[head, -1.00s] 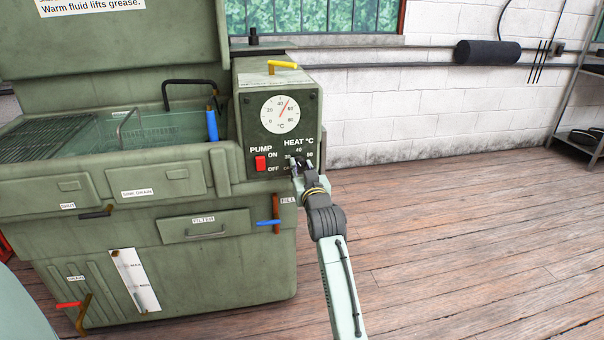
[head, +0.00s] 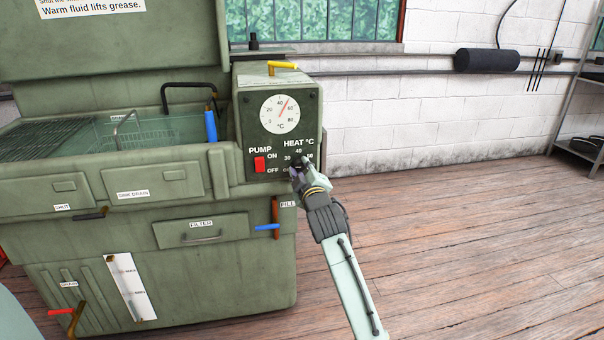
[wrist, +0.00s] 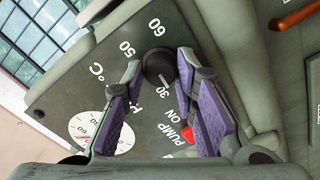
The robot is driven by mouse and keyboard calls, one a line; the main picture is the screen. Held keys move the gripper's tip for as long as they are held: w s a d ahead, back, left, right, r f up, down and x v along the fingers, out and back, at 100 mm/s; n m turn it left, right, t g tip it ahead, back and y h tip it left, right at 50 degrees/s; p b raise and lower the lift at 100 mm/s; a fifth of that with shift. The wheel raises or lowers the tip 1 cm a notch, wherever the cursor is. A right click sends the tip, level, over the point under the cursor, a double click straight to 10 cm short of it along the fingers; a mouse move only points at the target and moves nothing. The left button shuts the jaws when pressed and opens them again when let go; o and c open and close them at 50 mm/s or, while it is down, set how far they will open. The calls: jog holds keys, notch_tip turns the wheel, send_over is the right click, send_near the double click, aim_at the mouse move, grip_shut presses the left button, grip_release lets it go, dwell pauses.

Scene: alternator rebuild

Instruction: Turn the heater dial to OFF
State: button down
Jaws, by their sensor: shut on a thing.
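The heater dial (wrist: 157,66) is a black round knob with a white pointer mark, on the front of the green control box. In the wrist view its mark appears to point towards the 30. My gripper (wrist: 160,72) is shut on the dial, with one purple-padded finger on either side of it. In the head view my gripper (head: 299,169) reaches the dial from the lower right and covers most of it. The OFF mark of the heat scale is mostly hidden by the fingers.
The red pump switch (head: 260,164) sits just left of the dial, with the temperature gauge (head: 280,114) above. The parts washer's basin (head: 160,130) lies to the left. The wooden floor at right is clear.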

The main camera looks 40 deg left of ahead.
jog(key=n, duration=0.2)
jog(key=shift+n, duration=0.4)
jog(key=shift+n+b, duration=0.45)
jog(key=shift+n, duration=1.65)
jog(key=c, duration=1.2)
grip_release()
jog(key=shift+c, duration=0.2)
jog(key=v, duration=1.2)
